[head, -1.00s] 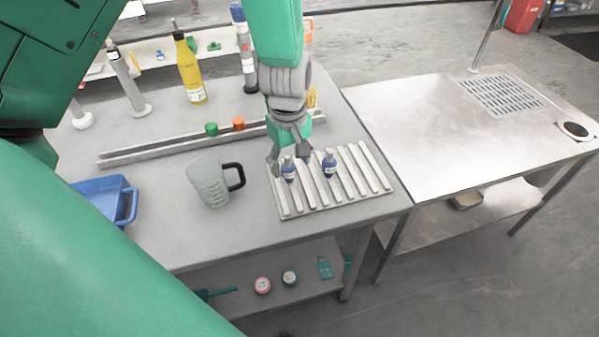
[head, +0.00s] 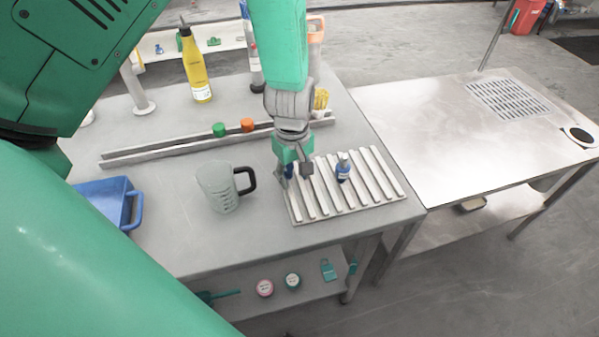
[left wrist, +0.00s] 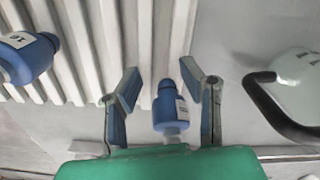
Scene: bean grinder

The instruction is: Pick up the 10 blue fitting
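One blue fitting (head: 289,171) stands at the left part of the ribbed rack (head: 384,193), mostly hidden by my left gripper (head: 297,171) in the head view. In the left wrist view this fitting (left wrist: 167,106) lies between the two fingers of the gripper (left wrist: 160,78), with gaps on both sides. The gripper is open. A second blue fitting (head: 343,167) stands on the rack to the right; it also shows at the left of the left wrist view (left wrist: 27,57), with a white label. My right gripper is not in view.
A clear jug (head: 217,188) with a dark handle stands left of the rack. A blue tray (head: 104,202) is farther left. A rail (head: 185,146) with green and orange caps runs behind. A yellow bottle (head: 195,70) stands at the back. The metal table at right is mostly clear.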

